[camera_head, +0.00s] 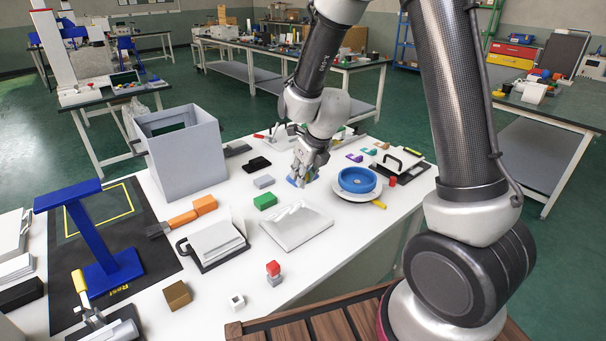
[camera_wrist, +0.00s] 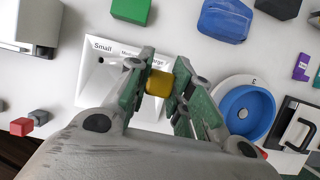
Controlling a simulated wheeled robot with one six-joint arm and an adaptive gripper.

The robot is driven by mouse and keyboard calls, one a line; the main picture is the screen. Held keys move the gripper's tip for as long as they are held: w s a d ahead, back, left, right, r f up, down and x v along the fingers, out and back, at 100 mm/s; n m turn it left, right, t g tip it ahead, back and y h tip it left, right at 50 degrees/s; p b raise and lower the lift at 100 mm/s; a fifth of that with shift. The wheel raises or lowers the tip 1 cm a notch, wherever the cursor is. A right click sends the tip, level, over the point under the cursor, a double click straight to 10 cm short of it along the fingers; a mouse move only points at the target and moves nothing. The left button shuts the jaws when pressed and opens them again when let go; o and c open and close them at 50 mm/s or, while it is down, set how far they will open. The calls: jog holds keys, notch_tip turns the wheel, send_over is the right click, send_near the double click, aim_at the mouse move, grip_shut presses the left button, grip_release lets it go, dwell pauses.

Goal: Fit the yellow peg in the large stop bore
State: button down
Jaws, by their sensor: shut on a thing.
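The yellow peg (camera_wrist: 159,83) sits between the two fingertips of my gripper (camera_wrist: 161,91) in the wrist view. The white stop block (camera_wrist: 101,84) lies beside and partly behind the gripper there, with labels reading Small, Medium and Large along its edge. The large bore is hidden behind the fingers and the peg. In the head view, the white stop block (camera_head: 296,226) lies flat on the white table, and my gripper (camera_head: 302,178) is behind it, above the table. The peg cannot be made out in the head view.
A green block (camera_head: 265,201) lies left of the gripper. A blue ring (camera_head: 357,180) on a white plate stands to its right; it also shows in the wrist view (camera_wrist: 241,112). A blue item (camera_wrist: 224,20) lies near the gripper. A grey box (camera_head: 182,155) stands at the left.

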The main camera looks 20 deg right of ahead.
send_over(300, 205)
jog(key=s, duration=0.1)
jog(key=shift+d+f, duration=0.15)
jog(key=shift+f, duration=1.55)
jog(key=shift+d+f, duration=0.1)
jog(key=shift+f, duration=1.6)
jog(key=shift+f, duration=0.95)
jog(key=c, duration=1.2)
grip_release()
jog(key=shift+s, duration=0.1)
jog(key=v, duration=1.2)
